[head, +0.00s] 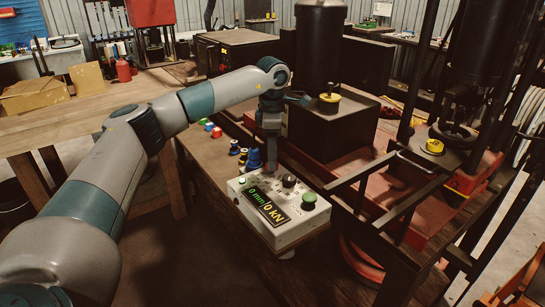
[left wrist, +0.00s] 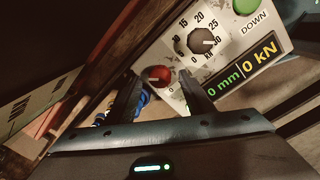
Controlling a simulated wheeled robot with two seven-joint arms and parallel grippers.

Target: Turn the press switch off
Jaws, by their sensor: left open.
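The press control box (head: 265,222) is pale, with a lit display (head: 267,205) that reads 0 mm and 0 kN. A red knob (left wrist: 157,76) on it shows in the left wrist view; in the head view my gripper hides it. My left gripper (head: 271,168) points down over the back of the box. In the left wrist view its open fingers (left wrist: 158,90) stand on either side of the red knob, with nothing gripped. I cannot tell how far the fingertips are above the panel. My right gripper is in neither view.
A dark dial (left wrist: 201,41) with a kN scale and a green button (head: 309,199) marked DOWN share the panel. Blue fittings (head: 253,158) stand left of the gripper. The black press body (head: 330,125) rises behind the box. A metal frame (head: 400,185) is at the right.

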